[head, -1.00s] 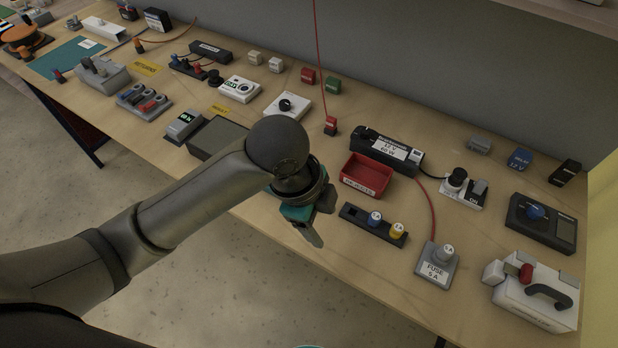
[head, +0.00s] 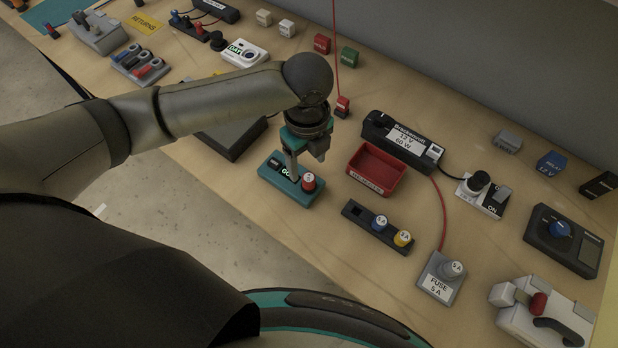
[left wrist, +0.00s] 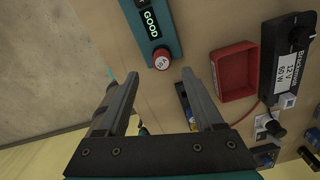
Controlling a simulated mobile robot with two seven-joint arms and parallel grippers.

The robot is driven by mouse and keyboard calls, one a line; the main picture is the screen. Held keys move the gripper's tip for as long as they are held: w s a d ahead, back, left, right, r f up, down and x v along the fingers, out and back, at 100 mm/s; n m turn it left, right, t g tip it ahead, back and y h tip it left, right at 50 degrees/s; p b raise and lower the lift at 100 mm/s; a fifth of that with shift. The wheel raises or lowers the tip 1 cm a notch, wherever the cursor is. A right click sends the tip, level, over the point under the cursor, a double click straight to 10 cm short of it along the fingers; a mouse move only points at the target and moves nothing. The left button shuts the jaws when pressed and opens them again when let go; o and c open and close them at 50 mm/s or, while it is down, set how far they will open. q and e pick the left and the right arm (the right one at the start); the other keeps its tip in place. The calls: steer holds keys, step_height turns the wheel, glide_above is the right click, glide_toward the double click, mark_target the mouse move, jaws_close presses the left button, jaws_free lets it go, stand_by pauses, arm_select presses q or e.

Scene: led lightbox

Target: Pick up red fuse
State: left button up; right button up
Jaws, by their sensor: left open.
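The red fuse (head: 309,182) stands upright at the right end of a teal tester (head: 272,178) with a lit "GOOD" display. In the left wrist view the red fuse (left wrist: 162,60) shows a pale labelled top, just beyond the fingertips and between their lines. My left gripper (head: 305,165) points down over the tester, close to the fuse; it also shows in the left wrist view (left wrist: 158,88) with its fingers wide apart and nothing between them. In the head view a finger covers part of the tester. My right gripper is not seen.
A red bin (head: 377,168) stands right of the tester. A black fuse rack (head: 368,226) holds a blue and a yellow fuse and has an empty slot. A grey fuse holder (head: 441,276) carries a pale fuse. A dark box (head: 232,135) lies behind left.

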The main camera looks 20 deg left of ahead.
mark_target(309, 177)
arm_select(q)
steer(key=shift+f, duration=1.15)
step_height(309, 177, down, 4)
steer(key=shift+d+f, duration=0.1)
steer(key=shift+f, duration=0.05)
steer(key=shift+w+f, duration=0.1)
steer(key=shift+f, duration=0.25)
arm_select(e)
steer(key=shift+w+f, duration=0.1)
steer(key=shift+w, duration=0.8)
arm_select(q)
steer(key=shift+c, duration=0.9)
jaws_close()
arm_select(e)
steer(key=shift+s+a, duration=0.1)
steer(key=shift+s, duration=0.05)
